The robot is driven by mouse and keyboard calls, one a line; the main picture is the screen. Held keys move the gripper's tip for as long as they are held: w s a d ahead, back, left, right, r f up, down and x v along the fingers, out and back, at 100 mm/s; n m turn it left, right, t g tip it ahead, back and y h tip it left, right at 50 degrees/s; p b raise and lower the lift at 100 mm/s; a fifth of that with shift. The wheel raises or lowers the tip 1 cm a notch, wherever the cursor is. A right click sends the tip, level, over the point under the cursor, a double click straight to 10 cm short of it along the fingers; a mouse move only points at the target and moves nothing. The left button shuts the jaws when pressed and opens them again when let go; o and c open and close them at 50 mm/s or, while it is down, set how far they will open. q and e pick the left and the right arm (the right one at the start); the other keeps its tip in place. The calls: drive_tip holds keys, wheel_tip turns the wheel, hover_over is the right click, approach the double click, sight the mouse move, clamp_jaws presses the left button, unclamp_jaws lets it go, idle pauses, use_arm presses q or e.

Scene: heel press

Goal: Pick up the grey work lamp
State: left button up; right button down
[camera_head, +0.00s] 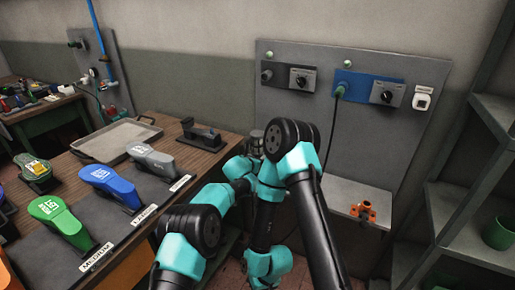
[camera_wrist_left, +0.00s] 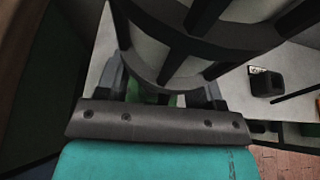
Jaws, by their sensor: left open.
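In the left wrist view the work lamp (camera_wrist_left: 176,62) fills the upper middle, very close to the camera. It has a pale rounded body with dark cage bars, and its top is cut off by the frame. My left gripper (camera_wrist_left: 160,92) is open, its two grey fingers on either side of the lamp's lower part. I cannot tell whether they touch it. In the head view my arms cover the middle, and I cannot make out the left fingertips. My right gripper does not show in either view.
A bench (camera_head: 172,150) at left carries a row of coloured shoe-shaped pieces, a tray (camera_head: 84,150) and a dark device (camera_head: 201,136). A grey wall panel (camera_head: 315,55) has switches and a plugged cable. A low cabinet bears an orange fitting (camera_head: 365,211); shelves with a green cup (camera_head: 498,233) stand right.

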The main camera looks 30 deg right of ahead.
sight(257, 133)
use_arm(q)
drive_tip(key=shift+w+d+f, duration=0.1)
drive_tip(key=shift+d, duration=0.05)
idle(0.4)
drive_tip(key=c, duration=1.1)
drive_tip(key=shift+r, duration=0.2)
drive_tip(key=shift+r, duration=8.9)
drive_tip(key=shift+r, duration=1.95)
